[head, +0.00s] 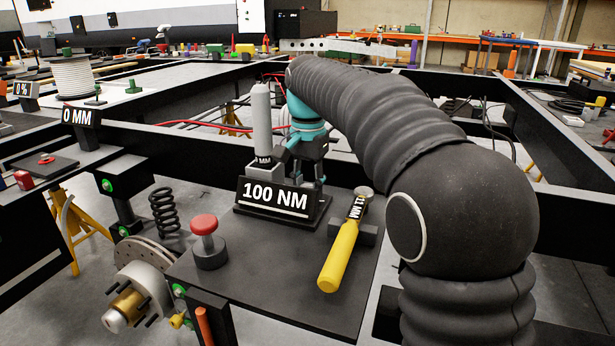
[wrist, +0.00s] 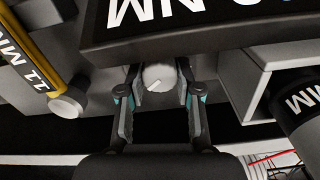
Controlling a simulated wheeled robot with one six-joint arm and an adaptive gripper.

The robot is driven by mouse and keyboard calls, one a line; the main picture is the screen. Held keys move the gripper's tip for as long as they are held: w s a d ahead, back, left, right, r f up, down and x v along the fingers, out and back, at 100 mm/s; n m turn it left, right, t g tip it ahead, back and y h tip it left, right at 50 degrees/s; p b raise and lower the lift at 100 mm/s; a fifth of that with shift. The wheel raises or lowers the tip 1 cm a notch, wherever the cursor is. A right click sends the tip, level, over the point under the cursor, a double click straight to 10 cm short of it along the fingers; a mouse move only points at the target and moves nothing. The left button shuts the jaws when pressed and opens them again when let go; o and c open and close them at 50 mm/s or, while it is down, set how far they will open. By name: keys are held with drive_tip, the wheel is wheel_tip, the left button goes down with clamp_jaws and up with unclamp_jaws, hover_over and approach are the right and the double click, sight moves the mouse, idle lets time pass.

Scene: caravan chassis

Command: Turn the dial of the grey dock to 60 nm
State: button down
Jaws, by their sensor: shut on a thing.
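The dock (head: 240,207) stands on the dark plate, and its black sign reads 100 NM (head: 275,197). The back of that sign's edge fills the top of the wrist view (wrist: 200,32). In the wrist view the round grey dial (wrist: 158,74) with a short white mark sits between the two fingers. My gripper (wrist: 158,88) is shut on the dial, one finger on each side. In the head view my gripper (head: 305,165) is behind the sign, partly hidden by it, and the dial is hidden.
A grey cylinder (head: 262,118) stands upright in a holder, close left of my gripper. A yellow-handled tool marked 11 MM (head: 340,252) lies to the right on the plate. A red-topped button (head: 205,226) stands at front left. Black chassis beams surround the plate.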

drive_tip(key=n+p, duration=0.1)
drive_tip(key=n, duration=0.1)
drive_tip(key=n+p, duration=0.2)
drive_tip(key=shift+r+n+p, duration=0.2)
drive_tip(key=shift+n+p, duration=0.1)
drive_tip(key=shift+n, duration=0.1)
drive_tip(key=shift+a+f+n+p, duration=0.1)
drive_tip(key=shift+n+p, duration=0.15)
drive_tip(key=shift+n, duration=1)
drive_tip(key=shift+a+f+n+p, duration=0.1)
drive_tip(key=shift+n+p, duration=0.15)
drive_tip(key=shift+n, duration=1)
drive_tip(key=c, duration=0.8)
unclamp_jaws()
